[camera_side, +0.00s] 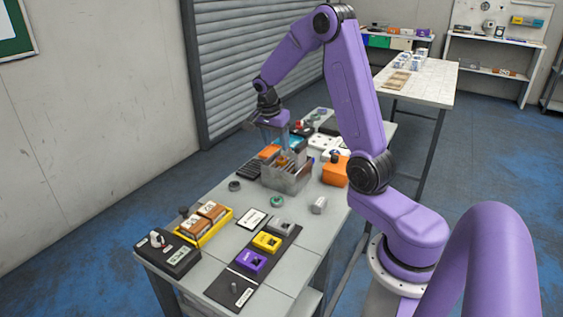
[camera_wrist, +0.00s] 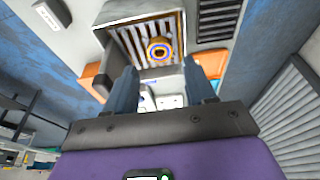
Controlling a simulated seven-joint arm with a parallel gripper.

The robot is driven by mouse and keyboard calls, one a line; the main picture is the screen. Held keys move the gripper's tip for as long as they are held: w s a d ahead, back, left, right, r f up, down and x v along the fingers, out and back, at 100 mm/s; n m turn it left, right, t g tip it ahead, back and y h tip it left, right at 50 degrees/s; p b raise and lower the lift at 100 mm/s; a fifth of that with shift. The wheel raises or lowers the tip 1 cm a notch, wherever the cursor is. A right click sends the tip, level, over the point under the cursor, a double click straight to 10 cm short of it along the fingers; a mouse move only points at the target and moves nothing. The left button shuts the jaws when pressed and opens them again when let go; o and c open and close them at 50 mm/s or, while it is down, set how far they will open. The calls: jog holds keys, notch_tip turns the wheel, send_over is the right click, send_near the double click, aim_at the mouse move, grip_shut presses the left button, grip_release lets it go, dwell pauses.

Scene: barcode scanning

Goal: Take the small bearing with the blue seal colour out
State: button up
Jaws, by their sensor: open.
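A grey metal bin (camera_side: 287,183) stands on the table below my gripper (camera_side: 276,143) in the side view. In the wrist view the bin (camera_wrist: 104,75) has a ribbed floor. A round ring-shaped bearing (camera_wrist: 158,49) lies in it, with a gold-orange body, a dark centre and some blue showing around it. Something orange also shows inside the bin in the side view. My gripper (camera_wrist: 160,84) is open, its two fingers apart, with nothing between them. The fingers point down towards the bin, and the bearing appears beyond the tips, apart from them.
An orange box (camera_side: 335,172) stands right beside the bin. A green ring (camera_side: 277,201), a dark ring (camera_side: 234,186) and a grey block (camera_side: 319,205) lie in front. A yellow tray (camera_side: 204,229) and a dark mat (camera_side: 231,290) with coloured holders occupy the near end.

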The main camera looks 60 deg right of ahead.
aim_at(281, 159)
jog(key=shift+d+x, duration=0.15)
jog(key=shift+x, duration=1.6)
jog(key=shift+d+x, duration=0.15)
jog(key=shift+x, duration=1.55)
jog(key=shift+r, duration=0.1)
jog(key=c, duration=0.9)
